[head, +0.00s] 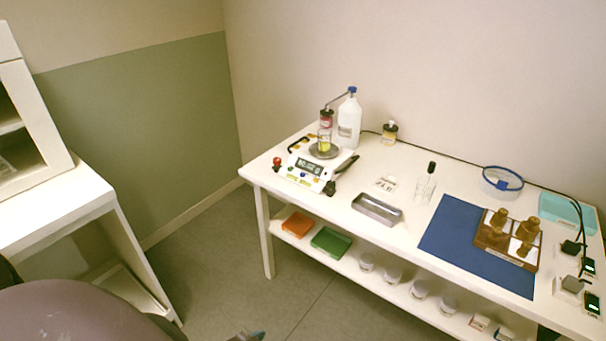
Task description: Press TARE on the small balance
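A white balance-like device (307,176) with a dark lit display and several coloured buttons stands at the left end of the white table. A round plate on it carries a clear vessel (325,141) with yellow-green liquid. Two smaller dark units with green displays, an upper one (588,266) and a lower one (592,302), sit at the table's right end. No TARE label is readable, and I cannot tell which is the small balance. A small grey and blue tip at the bottom edge looks like my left gripper (248,336), mostly cut off, far from the table top. My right gripper is not seen.
The floor (215,265) before the table's left end is open.

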